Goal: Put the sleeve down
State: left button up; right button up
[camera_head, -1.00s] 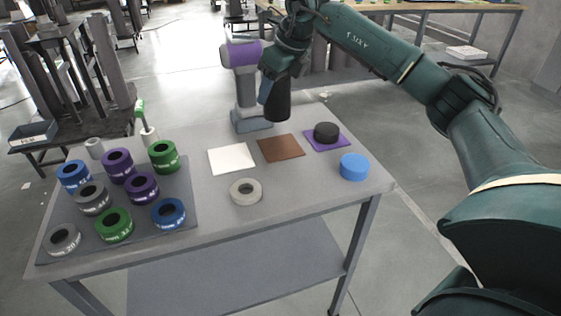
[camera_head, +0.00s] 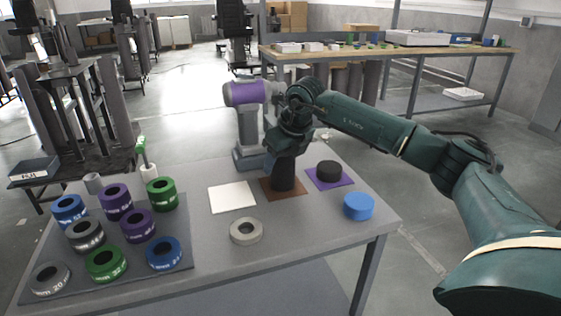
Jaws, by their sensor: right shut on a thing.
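The sleeve is a dark, near-black cylinder (camera_head: 284,174). It stands upright over the brown square mat (camera_head: 299,191), and its lower end appears to rest on the mat. My right gripper (camera_head: 276,158) is at the upper part of the sleeve and shut on it. The fingertips are partly hidden by the wrist and the sleeve. My left gripper does not show.
A white mat (camera_head: 232,197) lies left of the brown one. A purple mat (camera_head: 343,183) with a black puck (camera_head: 328,171) lies right. A blue puck (camera_head: 358,206) and beige ring (camera_head: 246,231) sit in front. Several coloured rings fill the grey board (camera_head: 185,247). A grey-purple device (camera_head: 247,130) stands behind.

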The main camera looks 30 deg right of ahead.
jog(key=shift+r, duration=0.1)
jog(key=o, duration=1.1)
jog(key=shift+f, duration=0.2)
jog(key=shift+c, duration=0.2)
jog(key=shift+r, duration=0.25)
pick_arm(q)
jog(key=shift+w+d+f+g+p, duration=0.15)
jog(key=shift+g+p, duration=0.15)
jog(key=shift+p, duration=0.2)
pick_arm(e)
jog(key=v, duration=1.1)
jog(key=shift+s+r, duration=0.25)
jog(key=shift+r, duration=0.1)
